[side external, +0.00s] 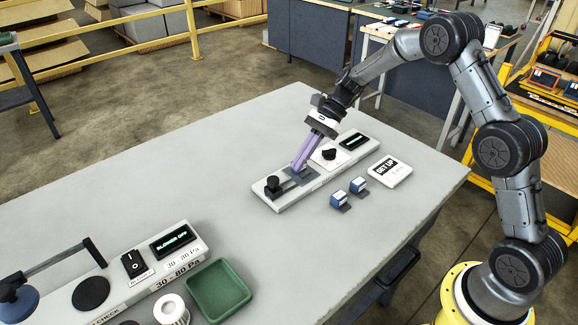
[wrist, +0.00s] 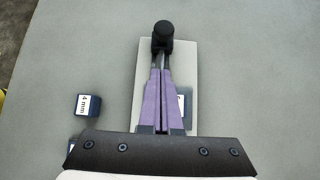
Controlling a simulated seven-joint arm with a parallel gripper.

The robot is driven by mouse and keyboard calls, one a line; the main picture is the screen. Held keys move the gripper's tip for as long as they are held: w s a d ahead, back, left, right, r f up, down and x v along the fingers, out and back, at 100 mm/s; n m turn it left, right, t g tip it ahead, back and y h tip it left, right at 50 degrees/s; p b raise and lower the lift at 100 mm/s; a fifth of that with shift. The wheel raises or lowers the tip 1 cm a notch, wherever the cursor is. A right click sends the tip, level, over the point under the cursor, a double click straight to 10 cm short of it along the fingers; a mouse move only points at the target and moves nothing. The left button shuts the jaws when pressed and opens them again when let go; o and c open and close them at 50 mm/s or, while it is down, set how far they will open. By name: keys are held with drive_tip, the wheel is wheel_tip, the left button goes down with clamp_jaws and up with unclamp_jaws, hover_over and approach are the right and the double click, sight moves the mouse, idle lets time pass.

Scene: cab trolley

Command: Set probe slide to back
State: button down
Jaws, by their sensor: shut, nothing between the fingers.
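The probe slide is a black knob (side external: 273,184) at the left end of a short dark track on a long light-grey panel (side external: 266,201). In the wrist view the knob (wrist: 163,32) stands at the far end of the panel (wrist: 150,55), straight ahead of the fingertips. My gripper (side external: 297,168) has purple fingers pressed together with nothing between them. It reaches down at a slant over the dark plate beside the track, to the right of the knob. In the wrist view my gripper (wrist: 161,72) hides much of the track. I cannot tell whether the tips touch anything.
The same panel carries a black rotary knob (side external: 329,154) and a dark display (side external: 354,141). Two small blue blocks (side external: 337,198) and a white sign (side external: 390,170) lie in front. A blower panel (side external: 150,276) and green tray (side external: 220,289) stand at lower left. The table between is clear.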

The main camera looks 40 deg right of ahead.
drive_tip(key=v, duration=0.9)
drive_tip(key=shift+r, duration=0.25)
drive_tip(key=shift+d, duration=0.1)
drive_tip(key=s+a+r+n+t+h, duration=0.25)
drive_tip(key=s+a+r+n, duration=0.4)
drive_tip(key=s+r, duration=0.8)
drive_tip(key=s+n+t+h, duration=0.1)
drive_tip(key=s+n+h, duration=0.25)
drive_tip(key=s, duration=0.75)
drive_tip(key=s+d+f+n+t+h, duration=0.2)
drive_tip(key=s+d+f+n+h, duration=0.1)
drive_tip(key=s+f+n, duration=0.3)
drive_tip(key=shift+s+d+f+n, duration=0.2)
drive_tip(key=shift+d+f+n, duration=0.35)
drive_tip(key=shift+n, duration=0.45)
